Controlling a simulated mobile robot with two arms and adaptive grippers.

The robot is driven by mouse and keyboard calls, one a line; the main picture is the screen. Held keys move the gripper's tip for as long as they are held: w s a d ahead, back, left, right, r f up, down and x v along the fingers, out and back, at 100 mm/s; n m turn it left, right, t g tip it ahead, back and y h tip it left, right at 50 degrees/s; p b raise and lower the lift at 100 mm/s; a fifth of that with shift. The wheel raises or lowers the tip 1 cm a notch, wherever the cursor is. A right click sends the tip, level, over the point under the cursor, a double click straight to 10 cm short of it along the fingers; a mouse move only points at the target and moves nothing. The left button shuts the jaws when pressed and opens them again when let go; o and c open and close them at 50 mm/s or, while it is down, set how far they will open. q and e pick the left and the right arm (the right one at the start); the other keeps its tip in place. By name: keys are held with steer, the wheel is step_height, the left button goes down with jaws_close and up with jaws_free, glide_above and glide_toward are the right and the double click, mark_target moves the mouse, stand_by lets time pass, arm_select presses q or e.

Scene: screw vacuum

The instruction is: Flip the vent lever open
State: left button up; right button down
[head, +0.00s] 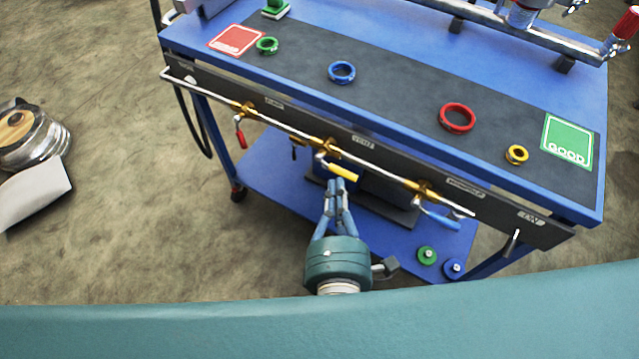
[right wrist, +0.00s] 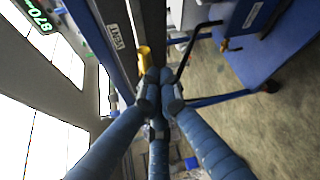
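The vent lever has a yellow handle (head: 342,172) that hangs from a brass valve under the VENT label on the dark front panel. It slants down to the right. My right gripper (head: 337,184) is just below the handle's lower edge, pointing up at it. Its fingers are together with no clear gap between the tips. In the right wrist view the yellow handle (right wrist: 144,58) shows just beyond the fingertips (right wrist: 159,78), slightly left of them. I cannot tell whether they touch it. My left gripper is not in view.
A red lever (head: 240,134) hangs left on the pipe and a blue lever (head: 438,215) hangs right. A silver toggle (head: 512,243) is at the far right. Coloured rings lie on the blue cart top (head: 585,206). The lower shelf (head: 265,172) is under my right gripper.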

steer(key=f+v, duration=0.1)
steer(key=v, duration=0.5)
steer(key=shift+s+r, duration=0.35)
steer(key=shift+s, duration=0.15)
